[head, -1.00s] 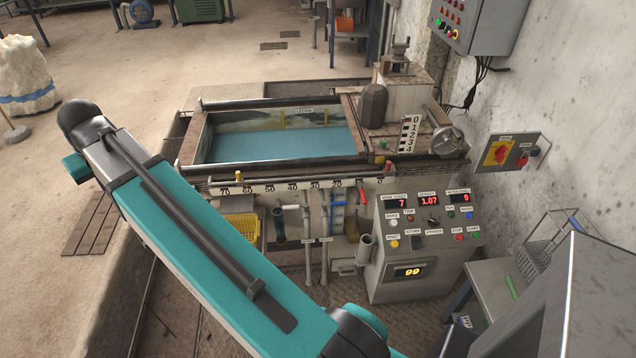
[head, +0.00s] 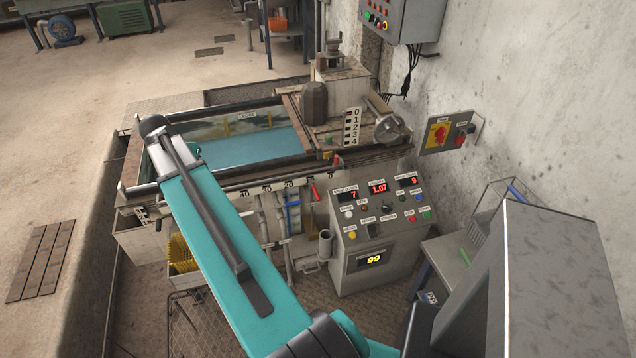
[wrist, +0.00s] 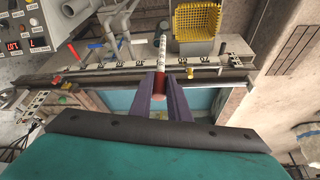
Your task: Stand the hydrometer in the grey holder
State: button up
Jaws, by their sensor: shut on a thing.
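My gripper (wrist: 160,90) is in the wrist view, its two dark purple fingers closed on the red part of a slim rod, which looks like the hydrometer (wrist: 162,48). Its pale, marked stem points toward the top of the picture, over the numbered scale bar. A grey upright tube (head: 325,246), which appears to be the grey holder, stands at the left side of the control panel in the head view. In the head view my arm hides the gripper and hydrometer.
The trough of blue liquid (head: 240,150) lies behind my arm. The control panel (head: 380,235) stands right of the tube. A yellow basket (wrist: 197,22) hangs beyond the scale bar. A side table with a wire rack (head: 485,235) is by the wall.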

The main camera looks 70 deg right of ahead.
jog(key=s+d+f+m+g, duration=0.1)
jog(key=s+d+f+m, duration=0.3)
jog(key=s+d, duration=0.4)
jog(key=s+d+f+m+g, duration=0.2)
jog(key=s+d+f+m, duration=0.2)
jog(key=s+d, duration=0.5)
jog(key=s+d+f+m+g, duration=0.1)
jog(key=s+d+f+m, duration=0.3)
jog(key=s+d, duration=0.5)
jog(key=s+f+p, duration=0.1)
jog(key=s+f, duration=0.1)
jog(key=s, duration=0.6)
jog(key=shift+s+f+g+y, duration=0.2)
jog(key=shift+f+g+y, duration=0.1)
jog(key=shift+f+g, duration=0.1)
jog(key=shift+f, duration=0.15)
notch_tip(320, 180, down, 18)
jog(key=b, duration=0.8)
jog(key=shift+b, duration=0.4)
dwell(0.3)
jog(key=o, duration=1)
jog(key=shift+c, duration=0.2)
